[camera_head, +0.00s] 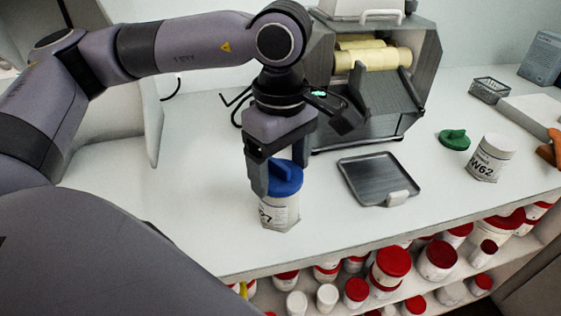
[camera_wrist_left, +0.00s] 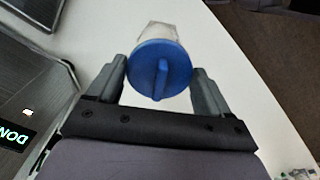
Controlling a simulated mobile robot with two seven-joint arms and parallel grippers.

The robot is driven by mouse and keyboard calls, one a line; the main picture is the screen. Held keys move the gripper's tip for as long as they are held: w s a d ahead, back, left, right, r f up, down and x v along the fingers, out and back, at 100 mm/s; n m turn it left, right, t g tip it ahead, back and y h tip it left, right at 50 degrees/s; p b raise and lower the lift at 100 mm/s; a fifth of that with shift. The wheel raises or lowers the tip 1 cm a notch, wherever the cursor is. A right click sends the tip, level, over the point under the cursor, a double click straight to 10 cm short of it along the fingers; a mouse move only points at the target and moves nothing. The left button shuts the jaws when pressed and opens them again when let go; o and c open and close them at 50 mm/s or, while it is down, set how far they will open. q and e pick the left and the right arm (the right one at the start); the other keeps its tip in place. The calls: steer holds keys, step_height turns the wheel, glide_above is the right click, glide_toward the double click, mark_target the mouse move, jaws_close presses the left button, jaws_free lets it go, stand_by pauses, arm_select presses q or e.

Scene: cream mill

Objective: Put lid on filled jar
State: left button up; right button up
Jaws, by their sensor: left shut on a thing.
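A blue lid (camera_head: 285,180) with a raised grip bar is at the top of a white jar (camera_head: 279,213) whose dark label ends in 7. The jar stands upright near the counter's front edge. My left gripper (camera_head: 284,183) points down, its fingers shut on the lid from both sides. In the left wrist view, the lid (camera_wrist_left: 160,70) sits between the fingertips (camera_wrist_left: 160,76), with the jar (camera_wrist_left: 160,33) behind it. I cannot tell whether the lid is fully seated, and the jar's contents are hidden. My right gripper is not in view.
A grey metal tray (camera_head: 372,178) lies right of the jar, before a mill with yellow rollers (camera_head: 372,58). A green lid (camera_head: 454,139) lies beside an open-looking white jar (camera_head: 491,158) marked W62. Several red-lidded jars (camera_head: 391,262) fill the shelf below. The counter left of the jar is clear.

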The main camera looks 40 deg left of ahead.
arm_select(q)
steer(key=shift+f+b, duration=0.1)
steer(key=shift+b, duration=0.45)
stand_by(1.1)
steer(key=shift+f+b, duration=0.6)
steer(key=shift+b, duration=0.55)
stand_by(1.5)
steer(key=o, duration=0.9)
steer(key=shift+r+p, duration=1.4)
steer(key=shift+r, duration=0.9)
jaws_close()
